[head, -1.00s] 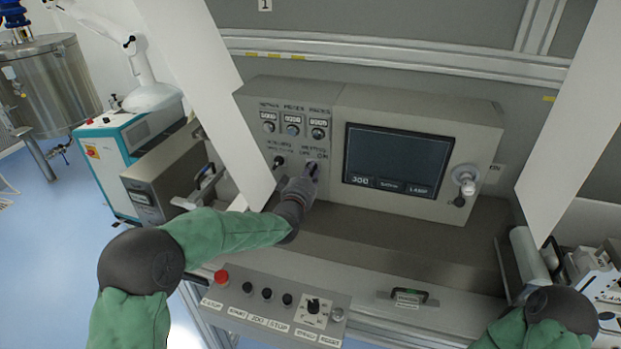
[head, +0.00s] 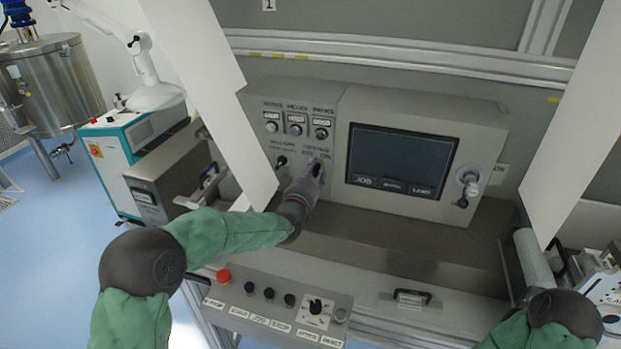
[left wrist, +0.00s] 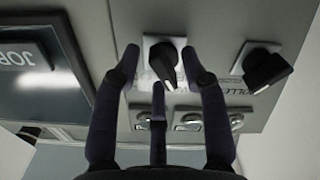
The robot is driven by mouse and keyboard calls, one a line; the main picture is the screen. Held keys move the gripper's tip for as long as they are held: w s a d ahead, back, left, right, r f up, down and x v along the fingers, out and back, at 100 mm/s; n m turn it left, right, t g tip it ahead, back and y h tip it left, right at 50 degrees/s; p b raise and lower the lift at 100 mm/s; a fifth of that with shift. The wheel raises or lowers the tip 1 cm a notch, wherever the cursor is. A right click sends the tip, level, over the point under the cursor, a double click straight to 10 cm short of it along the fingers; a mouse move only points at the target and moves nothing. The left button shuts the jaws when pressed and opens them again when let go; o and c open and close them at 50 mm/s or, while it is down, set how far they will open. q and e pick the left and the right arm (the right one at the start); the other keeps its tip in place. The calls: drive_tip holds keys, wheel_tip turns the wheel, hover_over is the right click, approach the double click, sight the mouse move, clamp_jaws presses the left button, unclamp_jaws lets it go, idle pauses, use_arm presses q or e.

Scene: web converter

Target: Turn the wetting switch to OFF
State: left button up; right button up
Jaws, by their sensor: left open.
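The wetting switch (left wrist: 164,62) is a black rotary knob on a pale square plate. In the left wrist view, which shows the panel upside down, it sits between my fingertips. My left gripper (head: 314,172) is at the panel just left of the screen in the head view and hides the knob there. The "WETTING OFF / ON" label shows just above it. In the left wrist view my left gripper (left wrist: 160,74) is open, fingers on either side of the knob; I cannot tell whether they touch it. My right gripper is out of view.
A second black knob (left wrist: 265,68) is beside the wetting switch, also seen in the head view (head: 281,161). The touch screen (head: 402,158) is to the right. A hanging white panel (head: 225,110) is close to my left forearm. A button box (head: 275,300) stands below.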

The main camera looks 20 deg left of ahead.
use_arm(q)
drive_tip(key=s, duration=1.2)
drive_tip(key=shift+a, duration=0.2)
